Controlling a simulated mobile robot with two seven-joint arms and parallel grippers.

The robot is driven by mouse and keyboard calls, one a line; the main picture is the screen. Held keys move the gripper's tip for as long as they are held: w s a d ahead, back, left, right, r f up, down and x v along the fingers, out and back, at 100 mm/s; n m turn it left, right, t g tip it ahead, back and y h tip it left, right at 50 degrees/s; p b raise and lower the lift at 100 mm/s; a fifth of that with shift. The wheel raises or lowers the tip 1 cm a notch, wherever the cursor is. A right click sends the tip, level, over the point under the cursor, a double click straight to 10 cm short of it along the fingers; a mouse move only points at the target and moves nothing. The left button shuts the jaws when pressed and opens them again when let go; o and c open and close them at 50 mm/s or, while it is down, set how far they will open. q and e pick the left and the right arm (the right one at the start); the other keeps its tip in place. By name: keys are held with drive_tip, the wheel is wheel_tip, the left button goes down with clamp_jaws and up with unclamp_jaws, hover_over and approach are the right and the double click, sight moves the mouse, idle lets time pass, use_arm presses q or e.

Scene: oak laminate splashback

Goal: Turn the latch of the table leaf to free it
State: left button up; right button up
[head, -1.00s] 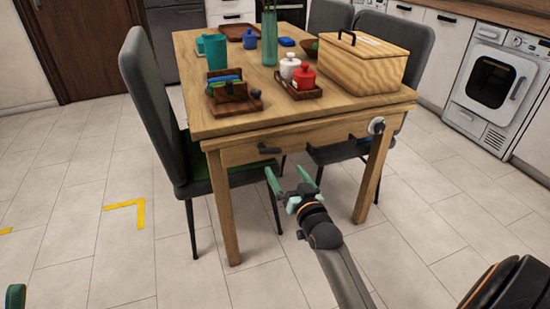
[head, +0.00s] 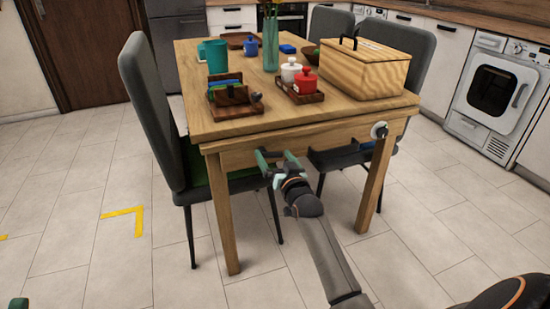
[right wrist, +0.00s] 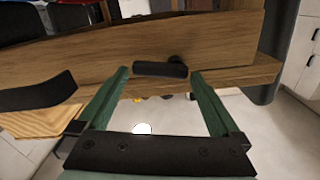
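The wooden table (head: 228,128) has a front apron (head: 330,137) below its top. In the right wrist view a dark bar-shaped latch (right wrist: 160,69) lies roughly level on the wooden face. My right gripper (head: 274,158) is at the left part of the apron and hides this latch in the head view. In the right wrist view its green fingers (right wrist: 158,77) are apart, one on each side of the latch, and contact is not visible. Only a green bit of my left gripper (head: 17,304) shows at the bottom left corner.
A grey chair (head: 150,95) stands at the left. A wooden box (head: 365,75) and small red and white pots stand on top. Floor in front is clear.

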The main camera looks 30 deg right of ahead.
drive_tip(key=c, duration=1)
drive_tip(key=r+n+p, duration=0.1)
drive_tip(key=p, duration=0.2)
drive_tip(key=shift+n, duration=0.4)
drive_tip(key=shift+c, duration=0.2)
drive_tip(key=shift+f+n+p, duration=0.15)
drive_tip(key=shift+n+p, duration=0.15)
drive_tip(key=shift+n, duration=0.1)
use_arm(q)
wheel_tip(320, 180, up, 4)
drive_tip(key=shift+a+f+m, duration=0.15)
drive_tip(key=shift+f+m, duration=0.05)
drive_tip(key=shift+m, duration=0.2)
drive_tip(key=shift+f, duration=0.1)
use_arm(e)
drive_tip(key=o, duration=1.1)
